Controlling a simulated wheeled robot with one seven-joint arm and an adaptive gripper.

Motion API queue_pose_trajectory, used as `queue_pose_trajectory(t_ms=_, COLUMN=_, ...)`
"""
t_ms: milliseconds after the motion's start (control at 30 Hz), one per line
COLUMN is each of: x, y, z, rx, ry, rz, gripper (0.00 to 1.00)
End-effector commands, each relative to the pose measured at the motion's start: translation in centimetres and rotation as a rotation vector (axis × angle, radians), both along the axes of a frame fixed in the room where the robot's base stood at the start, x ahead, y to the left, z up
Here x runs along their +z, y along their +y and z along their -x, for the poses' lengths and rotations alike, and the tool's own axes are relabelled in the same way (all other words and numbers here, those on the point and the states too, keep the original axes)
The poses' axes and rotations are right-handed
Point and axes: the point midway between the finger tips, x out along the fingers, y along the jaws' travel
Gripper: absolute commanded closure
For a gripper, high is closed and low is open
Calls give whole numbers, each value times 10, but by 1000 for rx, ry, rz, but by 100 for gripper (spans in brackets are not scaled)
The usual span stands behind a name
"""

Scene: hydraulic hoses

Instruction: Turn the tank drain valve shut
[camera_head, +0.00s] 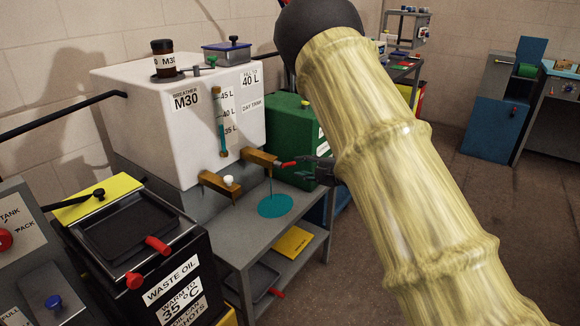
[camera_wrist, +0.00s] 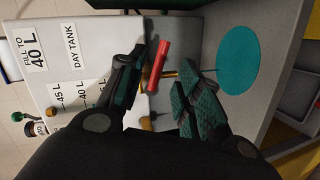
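The white day tank (camera_head: 150,115) stands on a grey bench. Its right brass tap (camera_head: 262,158) carries the red valve lever (camera_head: 288,164). A thin teal stream (camera_head: 271,185) falls from this tap into a teal puddle (camera_head: 275,205). My gripper (camera_head: 308,168) is at the lever's outer end, coming from the right. In the wrist view my gripper (camera_wrist: 172,66) is open, and the red lever (camera_wrist: 157,66) lies between its fingers, closer to the left finger. I cannot tell whether they touch. The tap body is partly hidden by the fingers there.
A second brass tap (camera_head: 220,185) with a white knob sits to the left. The sight gauge (camera_head: 221,122) rises above the taps. A green box (camera_head: 287,125) stands behind my gripper. A black waste oil bin (camera_head: 150,245) is front left. The floor at right is clear.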

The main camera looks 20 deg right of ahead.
Motion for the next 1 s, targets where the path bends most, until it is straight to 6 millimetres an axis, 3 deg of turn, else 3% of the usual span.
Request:
queue_pose_trajectory(t_ms=400, x=-17, y=27, z=-51, rx=1, ry=2, rz=1, gripper=65)
queue_pose_trajectory(t_ms=867, x=-19, y=32, z=-61, rx=-1, ry=2, rz=-1, gripper=65)
queue_pose_trajectory(t_ms=900, x=-19, y=32, z=-61, rx=-1, ry=2, rz=-1, gripper=67)
queue_pose_trajectory(t_ms=1000, x=-19, y=32, z=-61, rx=-1, ry=2, rz=-1, gripper=86)
